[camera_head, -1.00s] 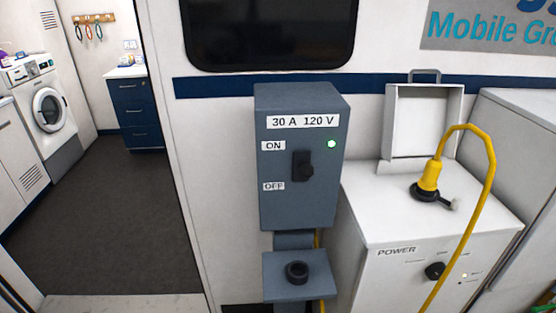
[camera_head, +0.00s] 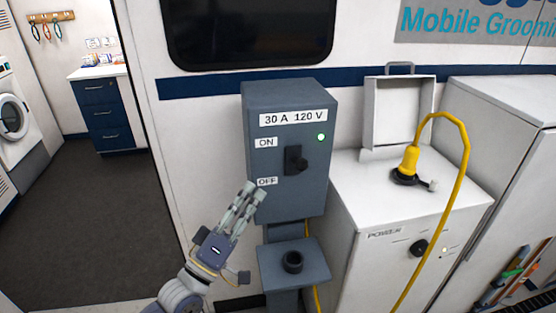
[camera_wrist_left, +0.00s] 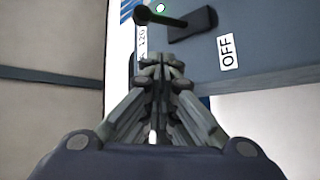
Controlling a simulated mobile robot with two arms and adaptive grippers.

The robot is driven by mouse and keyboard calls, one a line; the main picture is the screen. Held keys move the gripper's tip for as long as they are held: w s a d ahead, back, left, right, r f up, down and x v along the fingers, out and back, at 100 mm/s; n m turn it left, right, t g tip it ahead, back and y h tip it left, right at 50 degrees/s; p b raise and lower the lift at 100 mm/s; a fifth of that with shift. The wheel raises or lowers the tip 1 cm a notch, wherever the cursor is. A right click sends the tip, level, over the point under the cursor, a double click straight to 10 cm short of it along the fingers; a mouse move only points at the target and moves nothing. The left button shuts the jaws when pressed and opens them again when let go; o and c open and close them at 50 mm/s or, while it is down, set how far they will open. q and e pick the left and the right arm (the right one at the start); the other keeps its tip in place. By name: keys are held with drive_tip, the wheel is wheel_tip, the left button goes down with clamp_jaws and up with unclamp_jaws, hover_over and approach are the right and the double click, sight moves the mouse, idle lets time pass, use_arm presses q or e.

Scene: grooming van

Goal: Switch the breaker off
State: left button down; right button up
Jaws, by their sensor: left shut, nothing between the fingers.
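The breaker box (camera_head: 284,200) is a grey-blue case on the van's outer wall, labelled 30 A 120 V. Its black lever (camera_head: 294,160) sits between the ON and OFF labels on the front. A green light (camera_head: 321,137) is lit at the upper right of the front. My left gripper (camera_head: 249,190) is shut and empty, in front of the box's lower left by the OFF label. In the left wrist view the lever (camera_wrist_left: 165,18) shows beyond the fingertips (camera_wrist_left: 160,62), apart from them, with the OFF label (camera_wrist_left: 227,50) to the right. My right gripper is out of view.
A grey pedestal with a black round socket (camera_head: 292,262) stands below the box. To the right is a white power unit (camera_head: 400,215) with an open lid and a yellow plug and cable (camera_head: 410,160). An open doorway is at the left.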

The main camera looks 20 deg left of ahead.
sight(297, 162)
use_arm(q)
drive_tip(key=r, duration=0.1)
drive_tip(key=a+r+n+t, duration=0.1)
drive_tip(key=shift+s+r+y, duration=0.3)
drive_tip(key=shift+r, duration=0.05)
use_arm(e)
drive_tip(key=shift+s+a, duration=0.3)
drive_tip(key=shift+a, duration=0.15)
use_arm(q)
drive_tip(key=r+p+x, duration=0.1)
drive_tip(key=p+x, duration=0.4)
drive_tip(key=x, duration=0.5)
drive_tip(key=d+f, duration=0.1)
drive_tip(key=s+d+f+p, duration=0.1)
drive_tip(key=d+f, duration=0.1)
drive_tip(key=shift+d+f, duration=0.1)
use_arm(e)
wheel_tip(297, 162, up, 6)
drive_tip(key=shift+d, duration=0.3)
use_arm(q)
drive_tip(key=shift+w, duration=0.1)
